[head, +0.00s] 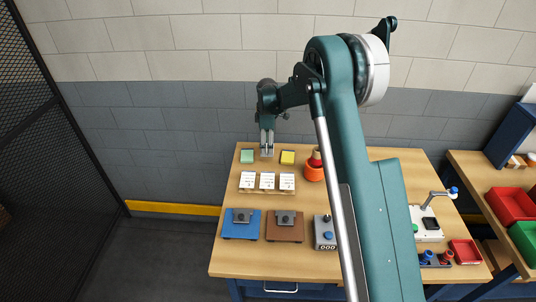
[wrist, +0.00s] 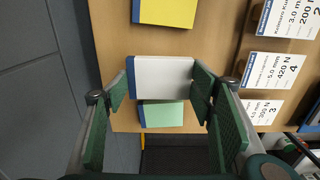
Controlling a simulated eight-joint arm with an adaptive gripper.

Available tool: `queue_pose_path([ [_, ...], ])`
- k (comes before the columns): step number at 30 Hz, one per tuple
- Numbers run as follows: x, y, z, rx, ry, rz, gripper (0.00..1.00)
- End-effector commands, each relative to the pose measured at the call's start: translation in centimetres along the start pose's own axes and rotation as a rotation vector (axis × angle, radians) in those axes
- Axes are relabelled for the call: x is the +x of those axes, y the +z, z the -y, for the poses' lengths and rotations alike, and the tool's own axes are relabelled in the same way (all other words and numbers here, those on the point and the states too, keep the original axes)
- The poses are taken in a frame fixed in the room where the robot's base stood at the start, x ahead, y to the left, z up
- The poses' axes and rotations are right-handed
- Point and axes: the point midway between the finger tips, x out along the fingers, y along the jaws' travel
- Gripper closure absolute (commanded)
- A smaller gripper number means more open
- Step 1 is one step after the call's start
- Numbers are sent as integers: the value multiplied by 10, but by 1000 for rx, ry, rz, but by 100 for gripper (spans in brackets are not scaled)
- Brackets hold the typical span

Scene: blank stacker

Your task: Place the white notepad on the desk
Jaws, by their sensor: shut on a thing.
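The white notepad (wrist: 163,77) has a blue edge strip at its left in the wrist view. My gripper (wrist: 160,88) is shut on it, with a green pad pressed at each end. The notepad looks closer to the camera than the notepads on the desk, so it seems held above the surface. It covers part of the green notepad (wrist: 162,115). In the head view my gripper (head: 267,153) points down over the back left of the desk (head: 245,257), between the green notepad (head: 247,156) and the yellow notepad (head: 287,157). The white notepad is hard to make out there.
The yellow notepad (wrist: 165,12) lies apart from the held one. Several white label cards (head: 267,181) stand in front. The desk's left edge is close.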

Motion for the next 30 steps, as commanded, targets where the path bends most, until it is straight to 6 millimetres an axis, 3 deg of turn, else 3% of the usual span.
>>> queue_pose_path([
  [13,6,0,0,0,0,0,58],
  [24,39,0,0,0,0,0,58],
  [30,42,0,0,0,0,0,58],
])
